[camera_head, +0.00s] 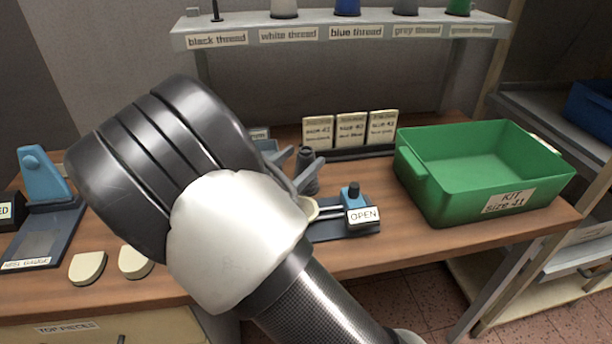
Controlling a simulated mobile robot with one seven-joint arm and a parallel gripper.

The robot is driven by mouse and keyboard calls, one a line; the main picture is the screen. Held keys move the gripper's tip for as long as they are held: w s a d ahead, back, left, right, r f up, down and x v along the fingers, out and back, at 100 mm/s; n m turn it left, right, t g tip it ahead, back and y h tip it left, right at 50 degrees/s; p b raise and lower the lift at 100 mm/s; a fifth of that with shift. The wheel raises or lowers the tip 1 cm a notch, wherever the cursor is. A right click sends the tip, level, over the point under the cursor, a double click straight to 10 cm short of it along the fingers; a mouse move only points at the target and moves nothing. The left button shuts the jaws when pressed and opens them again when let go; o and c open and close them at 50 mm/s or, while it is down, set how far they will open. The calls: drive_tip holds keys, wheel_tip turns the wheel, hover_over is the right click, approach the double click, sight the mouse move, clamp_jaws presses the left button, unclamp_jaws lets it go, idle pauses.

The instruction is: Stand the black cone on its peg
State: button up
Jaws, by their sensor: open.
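A dark, cone-like spool, apparently the black cone (308,162), stands on the bench just beyond my arm. Its lower part is partly hidden by a gripper finger. My gripper (296,168) is open beside the cone, with its fingers pointing toward it. I cannot tell whether they touch it or straddle it. The black thread peg (216,10) is a thin dark upright on the shelf at the top left, above the "black thread" label. It is bare, and its top is near the frame edge.
The thread shelf (340,34) also holds white, blue, grey and green cones. A green kit bin (420,178) stands right. A small clamp device labelled "OPEN" (362,215) sits in front of the cone. Size cards (350,130) stand behind. A blue gauge (45,175) is left.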

sight(309, 151)
drive_tip(key=b+x, duration=0.1)
drive_tip(key=x, duration=0.5)
drive_tip(key=shift+w+d, duration=0.2)
drive_tip(key=shift+r, duration=0.2)
clamp_jaws()
